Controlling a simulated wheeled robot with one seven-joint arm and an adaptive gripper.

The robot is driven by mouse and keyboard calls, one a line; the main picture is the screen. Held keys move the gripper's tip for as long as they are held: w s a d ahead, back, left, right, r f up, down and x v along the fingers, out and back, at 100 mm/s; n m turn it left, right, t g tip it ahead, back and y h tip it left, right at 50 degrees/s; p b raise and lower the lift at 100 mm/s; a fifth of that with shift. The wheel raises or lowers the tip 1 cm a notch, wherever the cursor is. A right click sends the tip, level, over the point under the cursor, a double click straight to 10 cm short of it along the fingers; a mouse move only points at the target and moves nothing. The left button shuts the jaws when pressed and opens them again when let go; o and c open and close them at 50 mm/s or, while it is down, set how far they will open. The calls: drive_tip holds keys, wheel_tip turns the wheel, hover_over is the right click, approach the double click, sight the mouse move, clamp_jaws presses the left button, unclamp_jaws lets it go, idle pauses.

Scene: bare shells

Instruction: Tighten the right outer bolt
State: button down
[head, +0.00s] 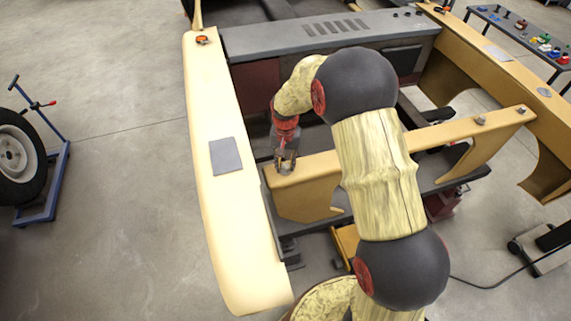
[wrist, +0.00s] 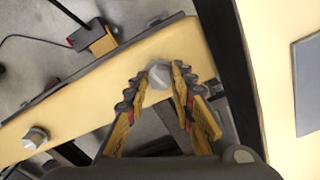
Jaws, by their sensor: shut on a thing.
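My gripper (head: 286,167) is over the left end of the yellow crossbar (head: 318,165) in the head view. In the wrist view my gripper (wrist: 161,77) has its fingertips on both sides of a pale grey bolt head (wrist: 158,74) near the bar's end and is shut on it. The bolt's shank is hidden. A second bolt (wrist: 35,137) stands on the bar at lower left in the wrist view, apart from the fingers. Two more bolts, one inner (head: 480,120) and one outer (head: 521,109), show at the bar's right end in the head view.
A long cream body panel (head: 228,215) with a grey pad (head: 226,156) lies just left of my gripper. A grey panel (head: 330,32) crosses behind. A wheel on a blue stand (head: 40,195) is at far left, a parts table (head: 515,30) at upper right.

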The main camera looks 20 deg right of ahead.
drive_tip(key=m, duration=0.7)
drive_tip(key=shift+w+r, duration=0.25)
drive_tip(key=shift+r, duration=0.05)
drive_tip(key=m, duration=0.6)
drive_tip(key=shift+m, duration=0.4)
drive_tip(key=m, duration=0.4)
drive_tip(key=shift+b, duration=0.3)
drive_tip(key=shift+m, duration=2.2)
drive_tip(key=c, duration=1.9)
unclamp_jaws()
drive_tip(key=o, duration=0.4)
drive_tip(key=shift+s+f, duration=0.15)
